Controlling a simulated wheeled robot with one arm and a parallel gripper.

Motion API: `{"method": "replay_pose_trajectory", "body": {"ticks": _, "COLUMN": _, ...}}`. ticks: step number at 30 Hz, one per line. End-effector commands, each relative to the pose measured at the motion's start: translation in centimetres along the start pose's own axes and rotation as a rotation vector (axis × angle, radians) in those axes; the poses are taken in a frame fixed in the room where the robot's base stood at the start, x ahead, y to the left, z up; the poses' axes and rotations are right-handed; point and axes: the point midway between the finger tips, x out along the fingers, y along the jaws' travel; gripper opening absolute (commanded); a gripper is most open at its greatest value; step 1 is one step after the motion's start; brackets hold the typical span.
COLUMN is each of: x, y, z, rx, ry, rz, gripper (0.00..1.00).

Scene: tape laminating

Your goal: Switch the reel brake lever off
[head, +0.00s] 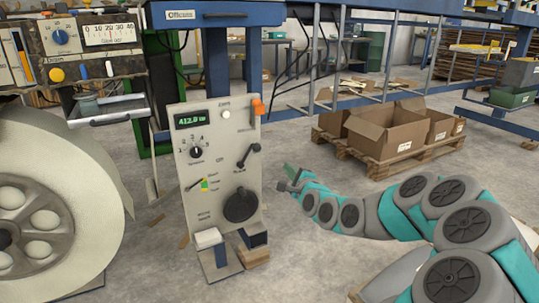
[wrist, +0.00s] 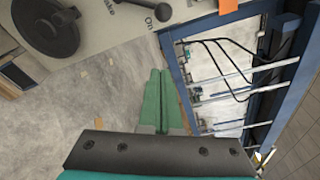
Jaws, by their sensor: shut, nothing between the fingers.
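A grey control panel (head: 217,165) stands upright in the middle of the head view. A black lever with a ball end (head: 248,156) sits on its right side, slanting up to the right. Part of that lever lies outside the wrist picture. My gripper (head: 287,170), with green fingers, is right of the panel and apart from it. In the wrist view, my gripper (wrist: 160,72) is shut and empty.
A large black knob (head: 241,206) sits below the lever. An orange knob (head: 258,107) is at the panel's top right. A big white reel (head: 75,150) stands at the left. Cardboard boxes (head: 385,130) on a pallet are behind my arm. Floor between panel and pallet is clear.

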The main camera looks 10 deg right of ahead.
Motion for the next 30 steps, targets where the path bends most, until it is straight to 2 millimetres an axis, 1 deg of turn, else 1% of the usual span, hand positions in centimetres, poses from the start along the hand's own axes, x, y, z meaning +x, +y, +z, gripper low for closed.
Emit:
{"method": "replay_pose_trajectory", "body": {"ticks": 6, "x": 0.2, "y": 0.0, "z": 0.0, "rx": -0.002, "ry": 0.0, "rz": 0.002, "gripper": 0.0}}
{"method": "replay_pose_trajectory", "body": {"ticks": 11, "x": 1.4, "y": 0.1, "z": 0.1, "rx": -0.004, "ry": -0.001, "rz": 0.003, "gripper": 0.0}}
{"method": "replay_pose_trajectory", "body": {"ticks": 24, "x": 7.9, "y": 0.2, "z": 0.1, "rx": -0.007, "ry": -0.002, "rz": 0.004, "gripper": 0.0}}
{"method": "replay_pose_trajectory", "body": {"ticks": 29, "x": 9.9, "y": 0.1, "z": 0.1, "rx": -0.006, "ry": 0.0, "rz": 0.001, "gripper": 0.0}}
{"method": "replay_pose_trajectory", "body": {"ticks": 30, "x": 10.3, "y": 0.1, "z": 0.4, "rx": -0.004, "ry": -0.002, "rz": 0.002, "gripper": 0.0}}
